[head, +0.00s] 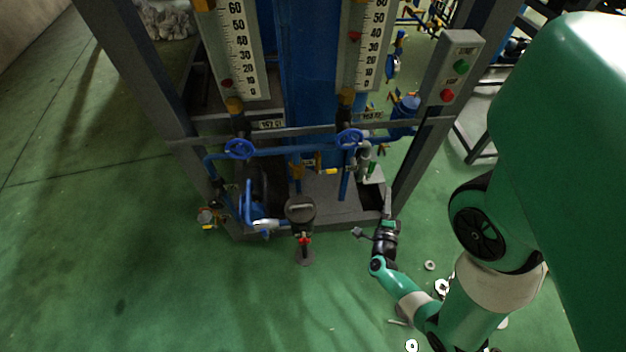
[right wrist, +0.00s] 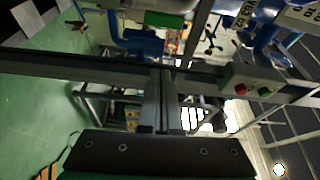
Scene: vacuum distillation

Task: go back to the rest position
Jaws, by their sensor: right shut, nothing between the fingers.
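My right gripper (head: 388,197) is at the end of my green and white right arm, in front of the lower right corner of the rig's frame. Its fingers are together, with nothing between them. In the right wrist view, the shut fingers (right wrist: 164,105) point up from the dark gripper body, with the grey frame beams behind them. I cannot tell from the head view whether the fingers touch the frame. My left gripper is not in view.
A dark vessel on a stand (head: 300,209) is in front. Small parts (head: 442,287) lie near my right arm. The left floor is clear.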

